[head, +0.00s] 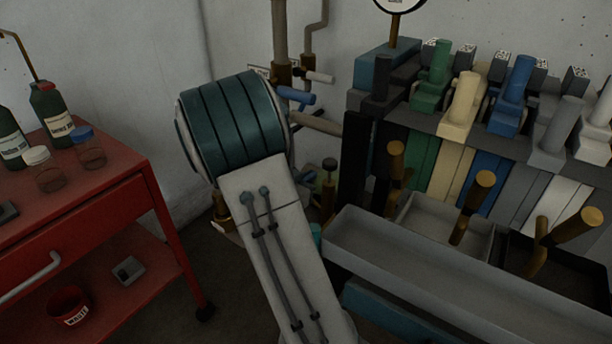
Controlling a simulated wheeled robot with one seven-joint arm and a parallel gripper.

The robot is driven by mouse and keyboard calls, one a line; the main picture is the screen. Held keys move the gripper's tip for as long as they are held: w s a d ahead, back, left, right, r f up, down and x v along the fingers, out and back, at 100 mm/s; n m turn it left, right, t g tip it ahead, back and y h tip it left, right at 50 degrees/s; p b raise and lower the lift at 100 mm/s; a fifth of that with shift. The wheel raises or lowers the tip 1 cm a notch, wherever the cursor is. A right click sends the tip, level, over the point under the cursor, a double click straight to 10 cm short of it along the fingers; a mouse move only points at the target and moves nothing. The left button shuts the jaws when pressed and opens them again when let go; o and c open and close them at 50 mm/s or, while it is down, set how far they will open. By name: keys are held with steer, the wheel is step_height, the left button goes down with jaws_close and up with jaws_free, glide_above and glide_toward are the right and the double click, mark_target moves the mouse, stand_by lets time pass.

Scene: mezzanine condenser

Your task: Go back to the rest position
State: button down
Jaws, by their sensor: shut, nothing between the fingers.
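My gripper is not in view, so I cannot see its fingers or where it is. A pale link of my arm with two grey cables rises from the bottom middle to a teal ribbed joint in front of the wall. The rest of the arm is hidden or out of the picture.
A red cart (100,225) at left bears green bottles (50,112) and small jars (88,148); a red bin (70,308) is on its lower shelf. At right are coloured levers (513,90), brass-coloured handles (478,192) and a grey trough (450,280). Pipes (281,40) run up the wall.

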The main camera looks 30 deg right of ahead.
steer(key=a+r+n+t+y+p, duration=0.2)
steer(key=a+r+n+y+p, duration=0.3)
steer(key=a, duration=0.4)
steer(key=a+r+n+t+y+p, duration=0.2)
steer(key=a+r+y+p, duration=0.1)
steer(key=a+r+y, duration=0.5)
steer(key=s+a+r+n+g+p, duration=0.2)
steer(key=s, duration=0.5)
steer(key=s+a+r+n+g+y+p, duration=0.1)
steer(key=s+a+r+n+g+p, duration=0.1)
steer(key=s, duration=0.5)
steer(key=s+a+r+n+g+p, duration=0.2)
steer(key=s+r+g+p, duration=0.1)
steer(key=s, duration=0.4)
steer(key=shift+a+r+n+y, duration=0.25)
steer(key=shift+a+n+y, duration=0.05)
steer(key=shift+a+n, duration=0.1)
